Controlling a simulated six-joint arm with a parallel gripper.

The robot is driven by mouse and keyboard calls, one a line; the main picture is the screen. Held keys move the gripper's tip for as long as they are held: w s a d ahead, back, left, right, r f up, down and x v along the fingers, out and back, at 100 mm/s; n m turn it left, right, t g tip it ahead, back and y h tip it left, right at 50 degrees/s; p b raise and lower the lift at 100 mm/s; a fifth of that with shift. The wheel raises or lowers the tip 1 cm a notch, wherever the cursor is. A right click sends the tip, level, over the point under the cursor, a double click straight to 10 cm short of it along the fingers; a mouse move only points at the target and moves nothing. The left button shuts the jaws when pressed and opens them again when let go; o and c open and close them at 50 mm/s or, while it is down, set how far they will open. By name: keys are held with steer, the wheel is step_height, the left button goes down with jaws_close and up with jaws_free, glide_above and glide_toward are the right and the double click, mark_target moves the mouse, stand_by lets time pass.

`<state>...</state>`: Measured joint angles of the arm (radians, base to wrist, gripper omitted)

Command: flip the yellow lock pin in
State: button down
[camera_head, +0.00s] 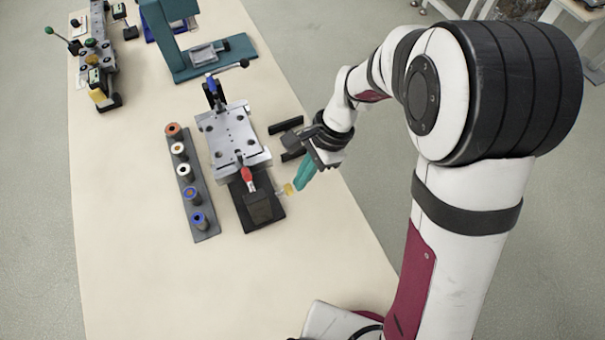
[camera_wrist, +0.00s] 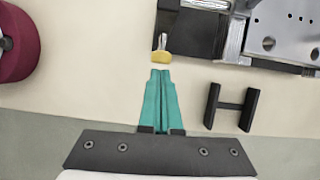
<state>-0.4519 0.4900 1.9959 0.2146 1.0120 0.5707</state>
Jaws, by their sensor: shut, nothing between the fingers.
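The yellow lock pin (camera_head: 289,188) sticks out at the right side of the black block (camera_head: 262,207) at the near end of the metal fixture. In the wrist view the yellow pin (camera_wrist: 161,57) shows just beyond my fingertips, with a short metal shank above it. My gripper (camera_head: 299,186) has teal fingers, which are shut and empty. In the wrist view the fingertips (camera_wrist: 160,73) point at the yellow pin, with a small gap seeming to lie between them. Whether they touch it is hard to tell.
A black H-shaped part (camera_wrist: 231,107) lies right of my fingers in the wrist view. The metal fixture (camera_head: 232,140) carries a red handle (camera_head: 246,174) and a blue one (camera_head: 211,86). A rack of several rings (camera_head: 195,190) stands to its left. The near table is clear.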

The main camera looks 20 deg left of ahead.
steer(key=shift+s+a, duration=0.1)
steer(key=shift+s+a, duration=0.7)
steer(key=w+d+r, duration=0.5)
steer(key=r, duration=0.4)
steer(key=shift+w+d, duration=0.2)
steer(key=shift+w, duration=0.2)
